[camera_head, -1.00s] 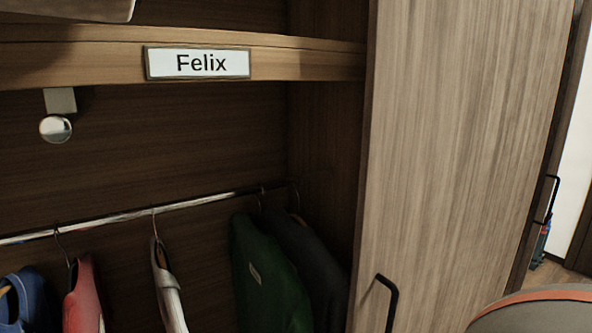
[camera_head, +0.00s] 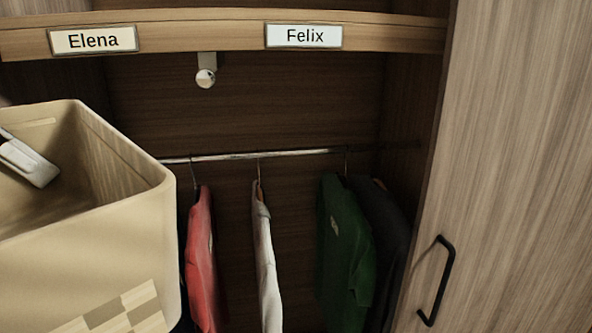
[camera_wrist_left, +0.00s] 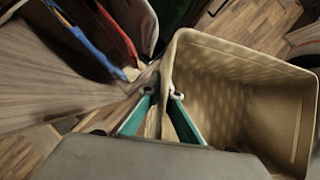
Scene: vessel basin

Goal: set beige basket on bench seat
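The beige basket (camera_head: 95,225) fills the left of the head view, close to the camera, with its open top upward and a checker pattern on its front. In the left wrist view, the basket (camera_wrist_left: 245,100) looks empty. My left gripper (camera_wrist_left: 162,93) has one teal-padded finger on each side of the basket's wall and is shut on it near the rim. Part of this gripper (camera_head: 30,165) shows over the basket's inside in the head view. My right gripper is out of view. I cannot clearly make out the bench seat.
A wardrobe niche has a shelf (camera_head: 200,35) labelled Elena and Felix, a silver hook (camera_head: 206,77) and a rail (camera_head: 270,154) with hanging clothes. A wooden door (camera_head: 520,170) with a black handle (camera_head: 437,280) borders the right. The basket hides the niche's lower left.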

